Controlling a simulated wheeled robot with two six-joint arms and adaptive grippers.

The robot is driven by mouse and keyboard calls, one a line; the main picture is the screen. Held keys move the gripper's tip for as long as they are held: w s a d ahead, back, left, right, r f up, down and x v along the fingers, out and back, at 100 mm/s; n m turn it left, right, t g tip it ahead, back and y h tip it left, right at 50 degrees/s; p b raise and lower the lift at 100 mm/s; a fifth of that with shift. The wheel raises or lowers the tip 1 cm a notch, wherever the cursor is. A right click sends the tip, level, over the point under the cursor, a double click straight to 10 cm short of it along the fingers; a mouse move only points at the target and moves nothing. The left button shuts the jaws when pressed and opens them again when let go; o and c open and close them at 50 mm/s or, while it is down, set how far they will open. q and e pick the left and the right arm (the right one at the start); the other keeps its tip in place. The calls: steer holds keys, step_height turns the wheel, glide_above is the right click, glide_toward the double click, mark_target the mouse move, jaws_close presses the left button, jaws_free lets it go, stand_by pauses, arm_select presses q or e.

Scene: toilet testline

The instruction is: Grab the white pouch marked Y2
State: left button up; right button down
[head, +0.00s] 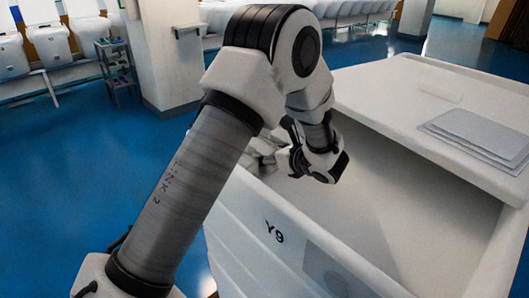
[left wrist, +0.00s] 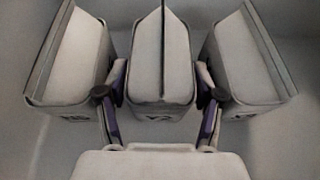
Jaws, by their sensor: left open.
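The white pouch marked Y2 (left wrist: 160,75) stands upright in the middle of a row of three in the left wrist view, its label facing me. My left gripper (left wrist: 160,97) is open, with one finger on each side of this pouch, in the gaps to its neighbours. I cannot tell whether the fingers touch it. In the head view my left gripper (head: 284,158) reaches down into an open white drawer (head: 375,205), by pale pouches (head: 262,150) partly hidden behind my arm. My right gripper is not in view.
A left pouch (left wrist: 75,60) with an unclear label and a right pouch (left wrist: 245,60) flank the middle one closely. Grey flat sheets (head: 470,140) lie on the white top at right. The drawer's near right part looks empty.

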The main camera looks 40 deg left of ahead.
arm_select(q)
steer(key=shift+w+a+f, duration=0.15)
steer(key=shift+a+f, duration=0.15)
steer(key=shift+a, duration=0.3)
steer(key=shift+d, duration=0.1)
steer(key=c, duration=0.8)
